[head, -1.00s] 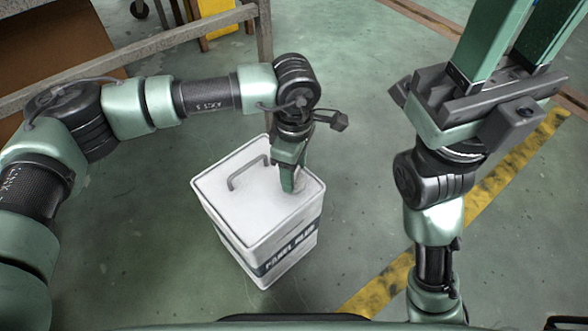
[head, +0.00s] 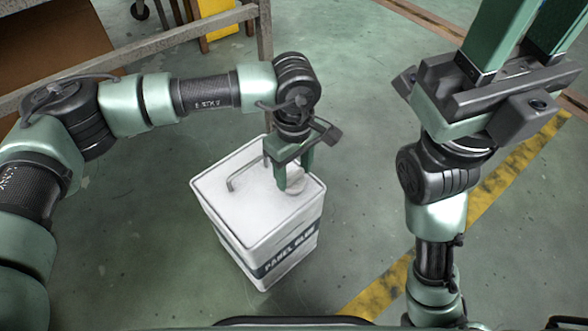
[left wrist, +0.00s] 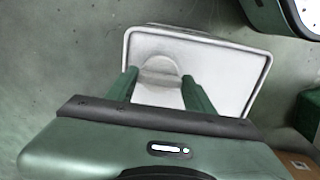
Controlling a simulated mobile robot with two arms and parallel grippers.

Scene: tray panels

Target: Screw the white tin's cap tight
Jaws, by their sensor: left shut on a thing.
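The white tin (head: 235,205) stands upright on the floor in the middle of the head view. It has a square top, a grey wire handle (head: 245,172) and a dark label band on its side. Its round pale cap (head: 296,188) is on the top near the right corner, and also shows in the left wrist view (left wrist: 160,66). My left gripper (head: 294,184) points down, its fingers shut on the cap from both sides. The cap is partly hidden by the fingers. My right gripper (head: 525,35) is at the upper right, away from the tin, fingers apart; its tips are out of frame.
A grey metal frame (head: 150,42) with a brown panel stands at the upper left behind my left arm. A yellow floor stripe (head: 380,290) runs right of the tin. The floor around the tin is clear.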

